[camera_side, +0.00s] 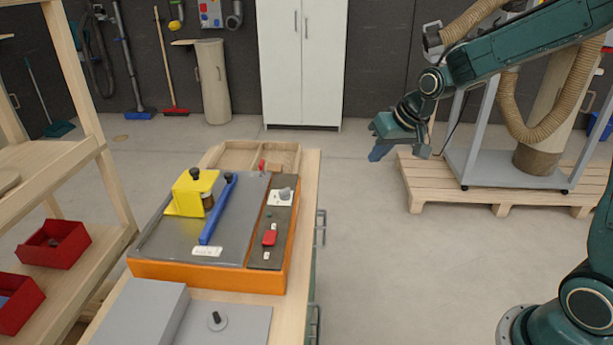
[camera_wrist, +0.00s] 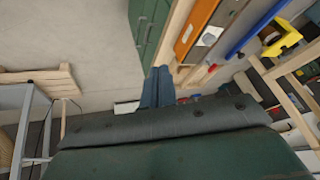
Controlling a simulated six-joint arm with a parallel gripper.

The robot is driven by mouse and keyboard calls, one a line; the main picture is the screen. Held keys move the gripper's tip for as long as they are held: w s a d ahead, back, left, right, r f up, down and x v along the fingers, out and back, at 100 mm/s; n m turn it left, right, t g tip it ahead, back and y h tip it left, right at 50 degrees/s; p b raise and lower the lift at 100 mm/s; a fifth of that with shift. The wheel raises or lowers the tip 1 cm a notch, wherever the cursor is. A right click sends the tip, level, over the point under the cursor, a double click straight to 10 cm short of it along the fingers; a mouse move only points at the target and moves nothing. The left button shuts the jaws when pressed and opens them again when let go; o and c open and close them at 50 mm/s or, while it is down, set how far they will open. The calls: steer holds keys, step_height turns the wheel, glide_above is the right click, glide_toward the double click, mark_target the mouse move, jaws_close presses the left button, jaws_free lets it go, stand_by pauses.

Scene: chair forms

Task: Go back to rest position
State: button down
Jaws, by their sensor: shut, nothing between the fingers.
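No object is near the fingertips. The workbench (camera_side: 308,190) stands to the left of my gripper, with an orange-edged machine (camera_side: 205,274) on it. The machine carries a yellow block (camera_side: 193,190), a blue bar (camera_side: 217,210) and a red switch (camera_side: 269,237).
A wooden pallet (camera_side: 440,194) with a grey frame stands on the floor at right. A wooden shelf (camera_side: 95,160) with red bins (camera_side: 53,244) is at left. A white cabinet (camera_side: 301,60) stands at the back wall. The floor between bench and pallet is clear.

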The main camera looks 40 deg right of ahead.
steer(key=s+a+r+n, duration=0.1)
steer(key=s+a+r, duration=0.1)
steer(key=s, duration=0.6)
steer(key=s+a+r+n, duration=0.1)
steer(key=s+a+r, duration=0.1)
steer(key=s, duration=0.7)
steer(key=s+a+r+n, duration=0.1)
steer(key=s+r, duration=0.3)
steer(key=s, duration=0.5)
steer(key=shift+a+n, duration=0.3)
steer(key=shift+a, duration=0.35)
steer(key=c, duration=2.2)
jaws_free()
